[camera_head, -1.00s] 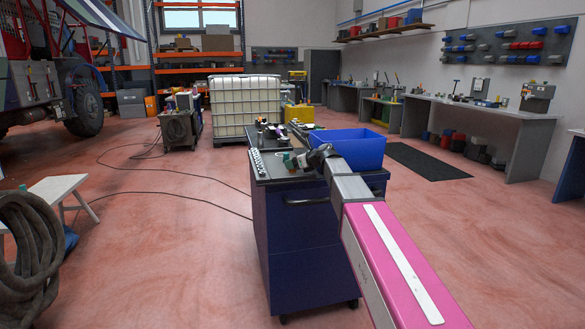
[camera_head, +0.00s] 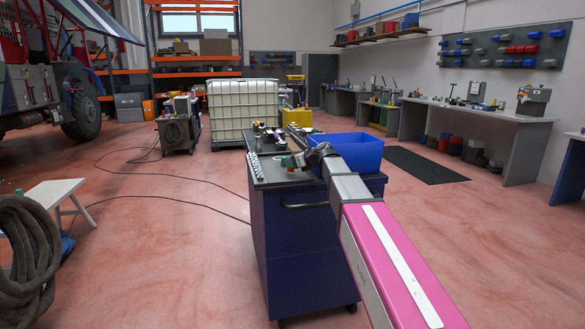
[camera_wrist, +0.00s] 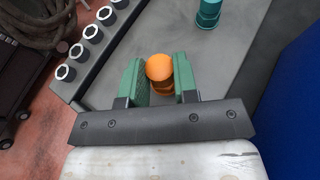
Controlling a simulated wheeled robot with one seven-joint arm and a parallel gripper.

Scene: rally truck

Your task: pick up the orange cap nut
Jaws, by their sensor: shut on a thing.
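The orange cap nut (camera_wrist: 159,68) shows in the wrist view as a round orange dome with a darker orange base. It sits between the two green fingers of my gripper (camera_wrist: 161,78), which are shut on it. The grey top of the blue tool cart (camera_wrist: 213,75) lies beneath it. I cannot tell whether the nut touches the cart top. In the head view my arm reaches over the cart (camera_head: 305,245), and the nut is too small or hidden to make out.
A row of sockets (camera_wrist: 89,33) lies left of my gripper, and a teal cylindrical part (camera_wrist: 208,14) stands ahead on the cart top. A blue bin (camera_head: 352,150) is at the cart's right. A coiled hose (camera_head: 28,265) lies at the left.

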